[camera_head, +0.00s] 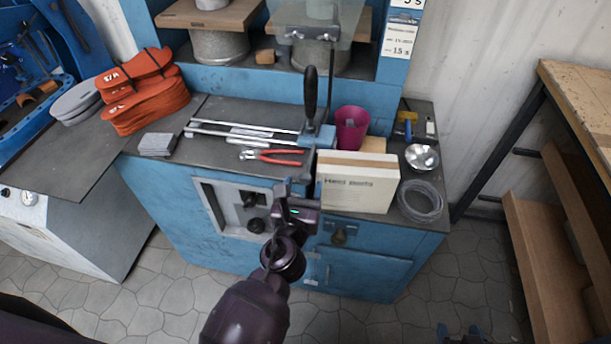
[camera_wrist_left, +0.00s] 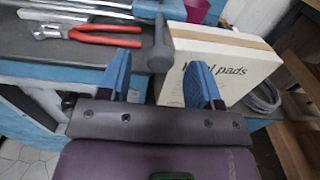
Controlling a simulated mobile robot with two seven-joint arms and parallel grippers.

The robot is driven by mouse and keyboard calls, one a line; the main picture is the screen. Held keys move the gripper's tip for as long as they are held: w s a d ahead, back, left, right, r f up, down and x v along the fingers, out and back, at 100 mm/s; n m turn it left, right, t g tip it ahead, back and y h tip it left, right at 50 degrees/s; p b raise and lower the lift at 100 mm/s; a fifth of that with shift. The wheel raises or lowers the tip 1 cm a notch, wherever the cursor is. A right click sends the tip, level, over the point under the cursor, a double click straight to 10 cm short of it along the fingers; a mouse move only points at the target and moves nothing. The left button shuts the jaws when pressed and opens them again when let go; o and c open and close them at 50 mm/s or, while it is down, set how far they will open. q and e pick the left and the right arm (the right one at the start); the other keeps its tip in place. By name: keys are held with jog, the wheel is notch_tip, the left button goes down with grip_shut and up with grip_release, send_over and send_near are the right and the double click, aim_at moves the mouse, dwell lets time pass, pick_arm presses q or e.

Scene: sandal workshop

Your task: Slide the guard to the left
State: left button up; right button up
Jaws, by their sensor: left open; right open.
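The guard looks like the clear greenish panel (camera_head: 346,22) in front of the press's right station, at the top of the head view. A thin dark rod drops from it to a blue block (camera_head: 322,137) at the right end of two rails (camera_head: 240,131). A black upright handle (camera_head: 310,92) stands by the block. My left gripper (camera_head: 297,188) is open, in front of the block and beside the white box. In the left wrist view, a dark grey rounded handle (camera_wrist_left: 160,55) appears between its open fingers; contact cannot be told. My right gripper (camera_head: 462,334) barely shows at the bottom edge, open.
The white heel pads box (camera_head: 355,182) stands close right of my left gripper. Red pliers (camera_head: 275,156) lie left of it. A magenta cup (camera_head: 351,128), a metal bowl (camera_head: 422,157) and a clear coil (camera_head: 420,200) are to the right. Orange soles (camera_head: 145,95) are stacked at left.

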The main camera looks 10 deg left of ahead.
aim_at(305, 181)
pick_arm(q)
jog(key=shift+w+d, duration=0.1)
jog(key=shift+w, duration=1.5)
grip_shut()
